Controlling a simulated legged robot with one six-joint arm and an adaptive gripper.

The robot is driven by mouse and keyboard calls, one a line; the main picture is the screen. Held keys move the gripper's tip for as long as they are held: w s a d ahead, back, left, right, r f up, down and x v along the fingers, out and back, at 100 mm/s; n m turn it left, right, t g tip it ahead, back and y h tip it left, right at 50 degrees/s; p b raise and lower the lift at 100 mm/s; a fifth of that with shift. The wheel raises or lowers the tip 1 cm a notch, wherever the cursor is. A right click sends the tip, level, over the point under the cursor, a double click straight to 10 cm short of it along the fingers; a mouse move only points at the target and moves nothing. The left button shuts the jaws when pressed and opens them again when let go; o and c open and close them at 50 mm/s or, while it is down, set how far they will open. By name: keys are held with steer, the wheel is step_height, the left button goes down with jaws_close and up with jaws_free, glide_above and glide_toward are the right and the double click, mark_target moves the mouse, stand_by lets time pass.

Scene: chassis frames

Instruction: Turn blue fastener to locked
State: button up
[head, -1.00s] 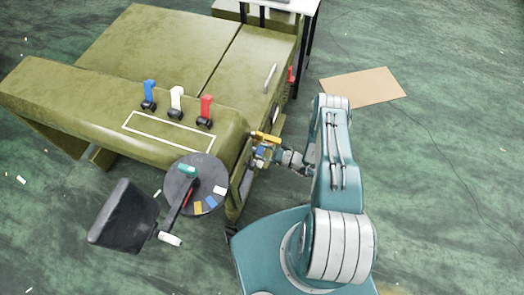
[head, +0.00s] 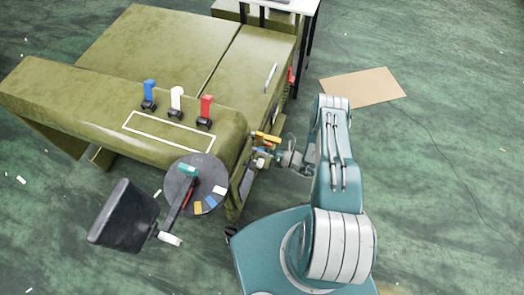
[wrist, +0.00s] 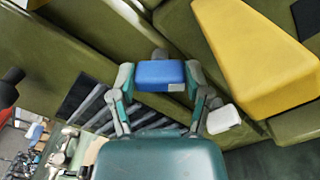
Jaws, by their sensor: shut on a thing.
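The blue fastener (wrist: 160,73) is a small blue block in the middle of the wrist view, on the olive chassis side. My gripper (wrist: 160,76) has one finger on each side of it and is shut on it. In the head view, my gripper (head: 264,157) is at the right side of the chassis (head: 150,45), just below a yellow handle (head: 265,137). The fastener is small and partly hidden there. I cannot read its locked or unlocked mark.
The yellow part (wrist: 255,55) is close to the right finger in the wrist view. A white block (wrist: 223,120) is beside that finger. Blue (head: 150,90), white (head: 177,97) and red (head: 206,108) levers stand on top of the chassis. Floor at right is clear beyond a cardboard sheet (head: 363,87).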

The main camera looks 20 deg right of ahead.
steer(key=m, duration=0.5)
steer(key=shift+w+d+f+m, duration=0.1)
steer(key=shift+w+d+m, duration=0.1)
steer(key=shift+m, duration=0.1)
steer(key=shift+f+m, duration=0.1)
steer(key=shift+m, duration=1.8)
steer(key=shift+s+a, duration=0.1)
steer(key=o, duration=0.9)
steer(key=shift+f, duration=0.1)
steer(key=v, duration=1.2)
